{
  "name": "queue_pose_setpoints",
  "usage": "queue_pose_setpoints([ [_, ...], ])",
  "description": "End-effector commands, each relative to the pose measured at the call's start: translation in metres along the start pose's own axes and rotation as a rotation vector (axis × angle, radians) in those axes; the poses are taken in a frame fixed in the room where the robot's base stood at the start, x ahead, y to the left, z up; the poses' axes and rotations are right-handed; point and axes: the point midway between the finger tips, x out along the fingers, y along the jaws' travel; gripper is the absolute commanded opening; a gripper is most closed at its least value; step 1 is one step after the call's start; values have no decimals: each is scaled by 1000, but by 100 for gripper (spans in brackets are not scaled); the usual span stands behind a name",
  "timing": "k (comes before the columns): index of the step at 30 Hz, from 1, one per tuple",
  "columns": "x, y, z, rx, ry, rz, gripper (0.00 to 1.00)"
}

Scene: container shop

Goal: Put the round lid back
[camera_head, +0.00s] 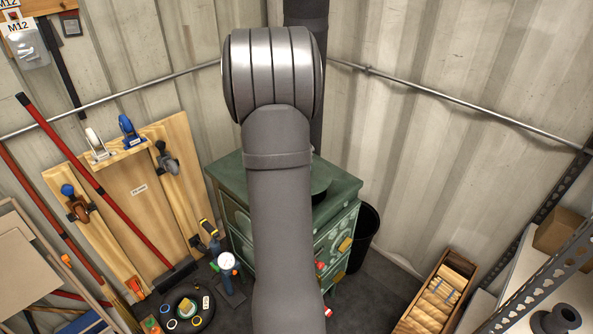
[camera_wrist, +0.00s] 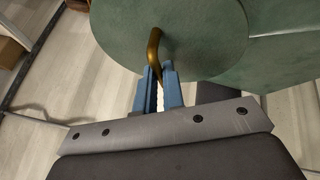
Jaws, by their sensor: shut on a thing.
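The round lid (camera_wrist: 205,35) is a flat green disc with a curved brass handle (camera_wrist: 154,48), seen at the top of the wrist view. My gripper (camera_wrist: 155,78) has its blue fingers shut on the lower end of that handle. A green cabinet (camera_head: 342,198) with drawers stands in the corner in the head view, and a green face of it shows behind the lid in the wrist view (camera_wrist: 290,55). My arm hides the cabinet's middle, the lid and my gripper in the head view. I cannot tell whether the lid touches the cabinet.
A black bin (camera_head: 364,238) stands right of the cabinet. A wooden board with tools (camera_head: 138,188) leans on the left wall, and a red-handled broom (camera_head: 105,195) stands before it. A crate (camera_head: 438,296) and a metal shelf (camera_head: 535,262) are at the right.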

Motion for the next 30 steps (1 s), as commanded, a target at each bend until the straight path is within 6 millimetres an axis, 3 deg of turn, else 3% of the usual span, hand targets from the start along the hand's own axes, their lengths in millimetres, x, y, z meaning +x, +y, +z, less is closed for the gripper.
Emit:
queue_pose_setpoints([
  [6,3,3,-14,34,-16,13,0],
  [21,44,-11,6,32,-17,13,0],
  [30,57,-16,13,34,-15,12,0],
])
